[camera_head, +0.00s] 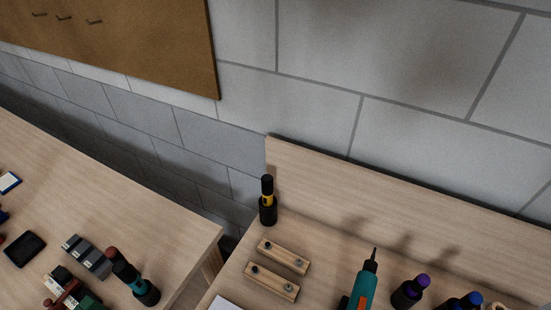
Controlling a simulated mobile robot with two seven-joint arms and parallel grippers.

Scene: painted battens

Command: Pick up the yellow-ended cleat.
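Two short wooden battens lie side by side on the right-hand bench. The farther batten (284,257) and the nearer batten (273,281) each carry a dark knob at the left end and a greyish one towards the right end. I cannot make out a yellow end on either, so I cannot tell which, if any, is the yellow-ended cleat. Neither of my grippers is in view.
A black-and-yellow tool (267,200) stands upright behind the battens. A teal screwdriver-like tool (362,289) and a purple-capped bottle (409,292) are to the right. A gap separates this bench from the left bench (150,225), which holds several items.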

